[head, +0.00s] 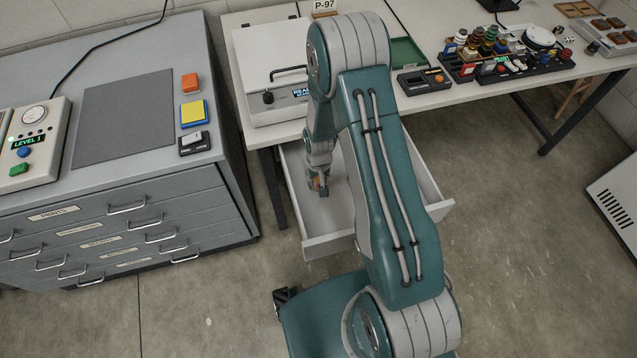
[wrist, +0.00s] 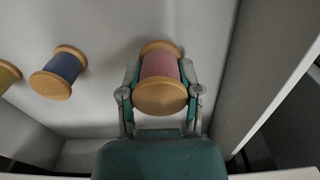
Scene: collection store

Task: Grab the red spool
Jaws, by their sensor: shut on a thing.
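The red spool (wrist: 160,66) has wooden end discs and a dull red-pink winding. In the wrist view it sits between the two fingers of my gripper (wrist: 160,88), which is shut on it, one finger at each side. In the head view my gripper (head: 319,187) is inside the open drawer (head: 331,243), low at its left part, and the spool there is too small and covered to make out clearly. I cannot tell whether the spool touches the drawer floor.
In the wrist view a blue spool (wrist: 58,73) lies left of the red one, and a yellow spool (wrist: 8,75) is at the left edge. Drawer walls stand close on the right. The worktable (head: 270,132) overhangs the drawer, and a grey cabinet (head: 225,150) stands to the left.

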